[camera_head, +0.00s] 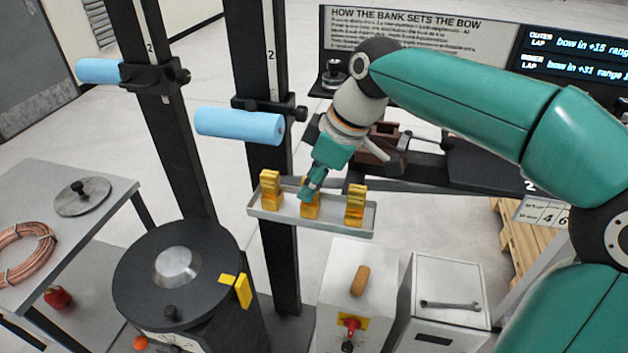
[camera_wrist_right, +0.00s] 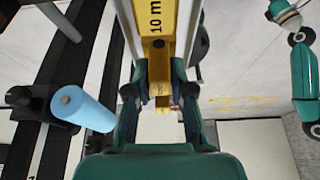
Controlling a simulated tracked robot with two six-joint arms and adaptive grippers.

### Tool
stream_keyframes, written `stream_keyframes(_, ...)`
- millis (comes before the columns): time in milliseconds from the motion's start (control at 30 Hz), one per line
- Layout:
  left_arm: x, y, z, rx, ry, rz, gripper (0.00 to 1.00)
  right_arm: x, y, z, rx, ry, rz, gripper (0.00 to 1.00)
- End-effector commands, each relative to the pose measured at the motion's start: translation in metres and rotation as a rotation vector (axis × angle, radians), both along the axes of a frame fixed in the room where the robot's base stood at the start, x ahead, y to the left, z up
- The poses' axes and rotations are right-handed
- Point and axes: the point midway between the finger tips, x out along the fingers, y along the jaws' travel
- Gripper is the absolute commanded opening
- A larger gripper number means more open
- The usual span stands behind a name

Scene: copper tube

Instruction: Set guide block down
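My right gripper (camera_head: 308,192) reaches down from the upper right to the middle yellow guide block (camera_head: 311,208) at the narrow grey tray. In the right wrist view, the fingers of my right gripper (camera_wrist_right: 160,85) lie on both sides of a yellow block (camera_wrist_right: 158,55) and look shut on it; "10 m" is readable near it. The gripper hides part of the middle block. I cannot tell whether its base touches the tray (camera_head: 340,229). Two similar yellow blocks stand in the tray, one left (camera_head: 270,190) and one right (camera_head: 356,206). My left gripper is not in view.
Black uprights carry blue rollers (camera_head: 240,125) close left of and behind the tray. A black drum (camera_head: 175,275) and a white box (camera_head: 350,300) stand below. A side table holds a copper coil (camera_head: 25,252). A dark machine bed (camera_head: 480,170) lies right.

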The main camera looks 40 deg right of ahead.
Motion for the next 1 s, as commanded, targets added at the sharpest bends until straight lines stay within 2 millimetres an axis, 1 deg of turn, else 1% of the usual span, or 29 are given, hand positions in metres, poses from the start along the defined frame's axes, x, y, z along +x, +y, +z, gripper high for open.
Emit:
stream_keyframes(33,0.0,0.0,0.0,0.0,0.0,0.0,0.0,0.0,0.0,0.0,0.0,0.001,0.0,0.34)
stream_keyframes(100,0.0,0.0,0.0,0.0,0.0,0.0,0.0,0.0,0.0,0.0,0.0,0.001,0.0,0.45)
stream_keyframes(400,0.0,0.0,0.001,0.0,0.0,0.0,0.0,0.0,0.0,0.001,0.0,0.001,0.0,0.45)
stream_keyframes(567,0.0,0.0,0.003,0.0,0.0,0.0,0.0,-0.001,-0.002,0.009,0.0,-0.001,0.0,0.45)
stream_keyframes(667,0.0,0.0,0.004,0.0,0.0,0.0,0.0,-0.005,-0.005,0.022,0.0,-0.003,-0.001,0.45)
stream_keyframes(1000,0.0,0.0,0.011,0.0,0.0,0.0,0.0,-0.025,-0.022,0.085,0.0,-0.003,-0.001,0.45)
